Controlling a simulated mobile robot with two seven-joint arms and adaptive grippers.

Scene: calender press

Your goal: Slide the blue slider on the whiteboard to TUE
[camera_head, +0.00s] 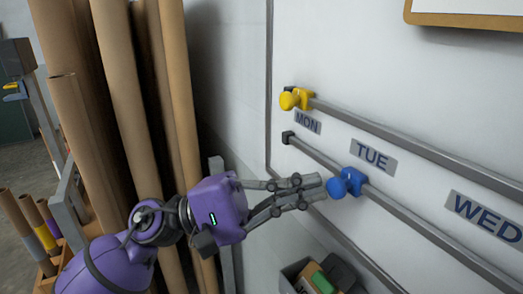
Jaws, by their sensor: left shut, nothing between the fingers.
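The blue slider (348,183) sits on the lower grey rail (409,217) of the whiteboard (350,50), just below the TUE label (372,157). My left gripper (318,187) is shut with nothing between its fingers. Its fingertips are at the left side of the blue slider's knob, touching it or very close. The MON label (307,122) is to the upper left and the WED label (486,216) to the right. A yellow slider (296,99) is at the left end of the upper rail (413,143). My right gripper is not in view.
Tall brown cardboard tubes (124,90) stand to the left of the board, close to my left arm. A dark tray (318,276) with a green and other items is below the board. A wood-framed panel (466,18) is at the upper right.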

